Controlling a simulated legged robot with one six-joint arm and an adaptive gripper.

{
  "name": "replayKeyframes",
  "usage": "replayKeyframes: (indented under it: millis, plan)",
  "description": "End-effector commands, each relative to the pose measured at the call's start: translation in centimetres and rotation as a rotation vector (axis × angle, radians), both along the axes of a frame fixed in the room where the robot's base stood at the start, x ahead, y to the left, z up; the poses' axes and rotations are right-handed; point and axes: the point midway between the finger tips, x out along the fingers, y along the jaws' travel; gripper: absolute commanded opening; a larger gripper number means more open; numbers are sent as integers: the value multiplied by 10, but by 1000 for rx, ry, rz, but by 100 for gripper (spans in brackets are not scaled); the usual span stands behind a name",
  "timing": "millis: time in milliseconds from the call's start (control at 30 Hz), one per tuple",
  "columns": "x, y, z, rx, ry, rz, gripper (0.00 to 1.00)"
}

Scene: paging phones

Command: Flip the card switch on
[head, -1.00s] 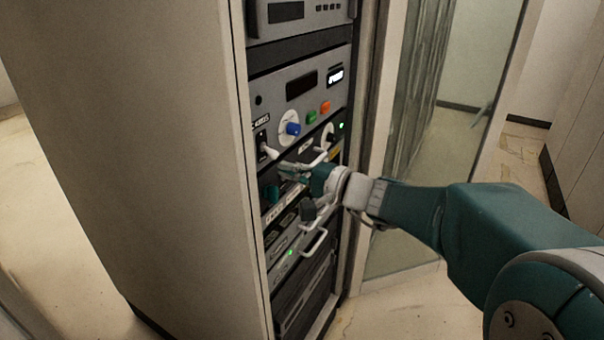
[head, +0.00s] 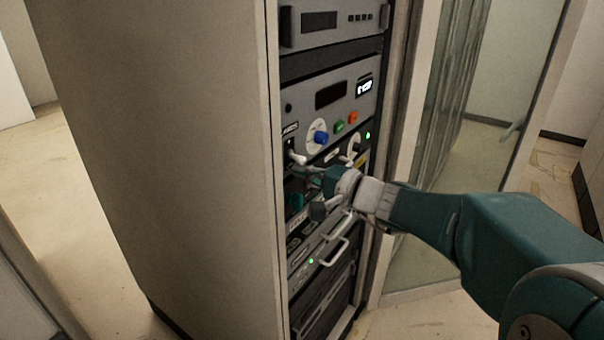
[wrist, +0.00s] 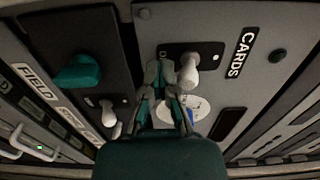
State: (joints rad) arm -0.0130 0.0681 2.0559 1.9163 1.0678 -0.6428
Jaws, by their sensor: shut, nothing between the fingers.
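The card switch is a white toggle lever (wrist: 188,70) on a dark plate beside the "CARDS" label (wrist: 241,52) in the wrist view. In the head view the lever (head: 298,159) sticks out at the left edge of the grey panel, pointing out and slightly down. My gripper (wrist: 160,74) is shut and empty, its fingertips close beside the lever. In the head view my gripper (head: 304,169) is just below the lever. I cannot tell whether the fingertips touch it.
A blue knob (head: 320,138), a green button (head: 339,127) and an orange button (head: 353,117) are on the same panel. A teal knob (wrist: 78,72) and another white toggle (wrist: 108,114) lie on the neighbouring panel. White handles (head: 334,252) protrude lower down. A glass door (head: 440,200) stands right.

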Motion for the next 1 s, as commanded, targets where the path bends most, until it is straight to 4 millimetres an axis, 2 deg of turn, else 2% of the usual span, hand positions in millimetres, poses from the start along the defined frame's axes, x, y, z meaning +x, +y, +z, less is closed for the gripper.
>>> replayKeyframes:
  millis: [300,767,1000]
  plan:
    - [0,0,9,1,-1,0,0]
    - [0,0,-4,1,0,1,0]
    - [-9,-15,-4,1,-1,-2,0]
